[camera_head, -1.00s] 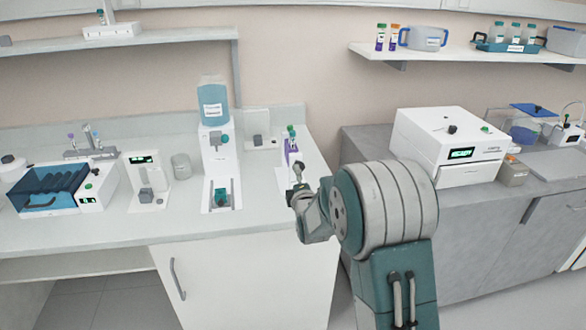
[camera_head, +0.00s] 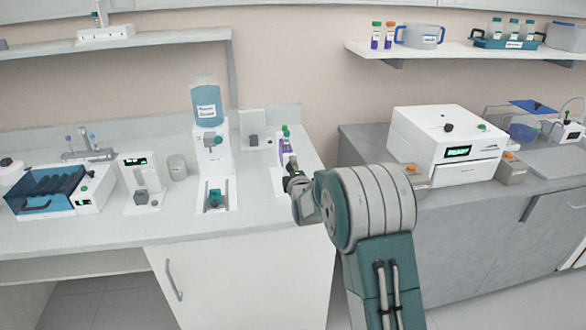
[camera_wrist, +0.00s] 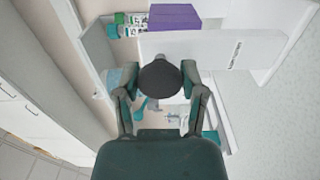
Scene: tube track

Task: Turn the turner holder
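The turner holder (camera_head: 277,178) is a small white unit at the right end of the white counter, with a purple block (camera_head: 286,152) and green-capped tubes. In the wrist view the purple block (camera_wrist: 174,17) lies at the top, behind a white panel (camera_wrist: 215,46). A dark round knob (camera_wrist: 160,82) stands out from the panel. My gripper (camera_wrist: 159,74) has one finger on each side of the knob, close to its edges; I cannot tell whether they press on it. In the head view my gripper (camera_head: 290,181) is at the front of the holder, partly hiding it.
A dispenser with a blue bottle (camera_head: 207,104) stands left of the holder. A white machine (camera_head: 450,143) stands on the grey counter (camera_head: 465,208) at right. A gap separates the counters.

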